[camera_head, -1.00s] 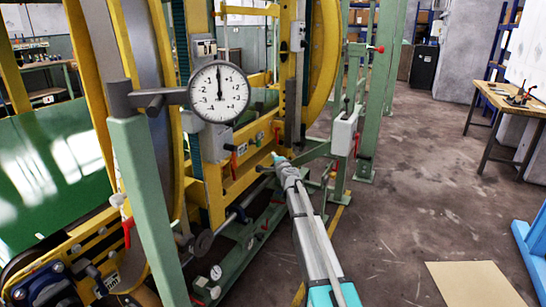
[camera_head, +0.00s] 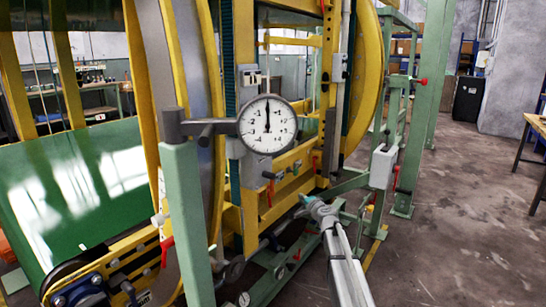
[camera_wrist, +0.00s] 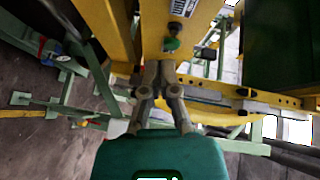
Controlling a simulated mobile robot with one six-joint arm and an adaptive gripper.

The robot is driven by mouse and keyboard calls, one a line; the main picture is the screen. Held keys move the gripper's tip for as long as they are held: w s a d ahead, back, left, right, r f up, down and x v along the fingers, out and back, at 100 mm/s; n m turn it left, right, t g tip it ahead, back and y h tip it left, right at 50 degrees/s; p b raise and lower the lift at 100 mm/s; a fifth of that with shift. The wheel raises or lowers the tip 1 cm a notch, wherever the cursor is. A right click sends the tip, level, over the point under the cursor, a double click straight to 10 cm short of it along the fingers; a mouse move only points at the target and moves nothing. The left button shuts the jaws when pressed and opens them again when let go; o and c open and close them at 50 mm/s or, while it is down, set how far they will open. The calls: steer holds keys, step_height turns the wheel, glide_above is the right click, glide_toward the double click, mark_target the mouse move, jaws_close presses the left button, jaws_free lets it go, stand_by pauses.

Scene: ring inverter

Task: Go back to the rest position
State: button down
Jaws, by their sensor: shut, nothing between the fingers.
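My gripper (camera_wrist: 160,68) is shut and empty in the wrist view, its two grey fingertips meeting just below a small green knob on a yellow beam. I cannot tell whether the tips touch anything. In the head view my gripper (camera_head: 306,199) is small, at the end of my grey arm, in front of the lower part of the ring inverter. The yellow ring inverter (camera_head: 245,190) fills the left and middle of the head view.
A green post (camera_head: 185,220) stands close in front at the left. A grey box (camera_head: 382,167) and a green column (camera_head: 425,110) stand right of my gripper. The concrete floor (camera_head: 460,230) at the right is clear. A wooden table (camera_head: 537,124) shows at the right edge.

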steer(key=s+a+f+n+g, duration=0.2)
steer(key=s+f+n+g, duration=0.35)
steer(key=s, duration=0.65)
steer(key=s+a+f+n+g, duration=0.2)
steer(key=s+f+n+g, duration=0.3)
steer(key=s, duration=0.7)
steer(key=s+d+f+g+h, duration=0.3)
steer(key=s+d, duration=0.1)
steer(key=s, duration=0.6)
steer(key=s+d+f+g+h, duration=0.2)
steer(key=s+d+f+h, duration=0.15)
steer(key=s, duration=0.75)
step_height(320, 180, up, 37)
steer(key=p, duration=3.6)
steer(key=shift+w+d+n+p, duration=0.25)
steer(key=shift+w+n+p, duration=0.05)
steer(key=shift+w+n, duration=0.05)
steer(key=shift+s+f+y, duration=0.15)
steer(key=shift+y, duration=0.1)
